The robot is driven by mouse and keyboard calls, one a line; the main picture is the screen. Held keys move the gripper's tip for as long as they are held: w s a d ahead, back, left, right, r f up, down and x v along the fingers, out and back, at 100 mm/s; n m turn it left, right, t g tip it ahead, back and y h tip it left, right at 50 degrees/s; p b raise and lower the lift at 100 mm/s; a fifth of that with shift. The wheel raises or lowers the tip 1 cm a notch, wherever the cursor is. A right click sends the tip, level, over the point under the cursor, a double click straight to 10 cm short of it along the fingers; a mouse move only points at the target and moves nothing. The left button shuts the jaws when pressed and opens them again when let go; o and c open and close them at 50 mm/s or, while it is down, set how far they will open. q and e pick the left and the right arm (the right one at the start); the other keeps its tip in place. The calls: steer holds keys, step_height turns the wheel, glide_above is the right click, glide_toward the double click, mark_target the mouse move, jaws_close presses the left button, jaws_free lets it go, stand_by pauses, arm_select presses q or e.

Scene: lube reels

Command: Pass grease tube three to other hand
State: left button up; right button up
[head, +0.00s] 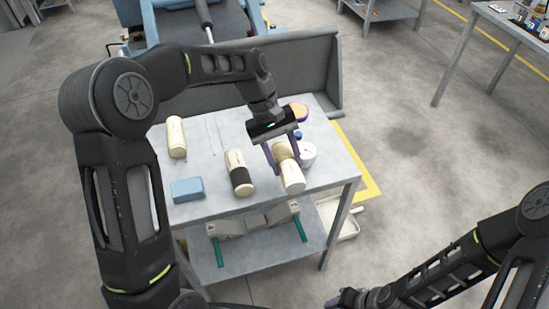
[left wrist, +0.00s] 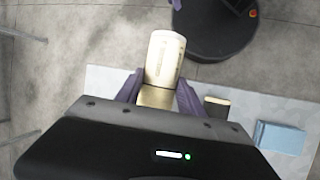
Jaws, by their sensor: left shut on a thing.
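My left gripper (head: 285,163) is shut on a cream grease tube (head: 291,178) near the front right of the table. In the left wrist view the purple fingers (left wrist: 160,84) are on both sides of this tube (left wrist: 166,55), around a tan band, and its end reaches past the table edge. Whether it is clear of the tabletop is hard to tell. My right gripper (head: 350,298) is at the bottom edge, partly cut off, apart from the tube.
A raised grey panel (head: 305,68) borders the back.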

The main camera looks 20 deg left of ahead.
arm_select(q)
steer(key=w+d+r, duration=0.2)
steer(key=d+r, duration=0.3)
steer(key=d, duration=0.3)
steer(key=w+d+r, duration=0.2)
steer(key=d+r, duration=0.2)
steer(key=d, duration=0.4)
steer(key=shift+w+r, duration=0.35)
steer(key=shift+w, duration=0.05)
arm_select(e)
steer(key=shift+o, duration=0.2)
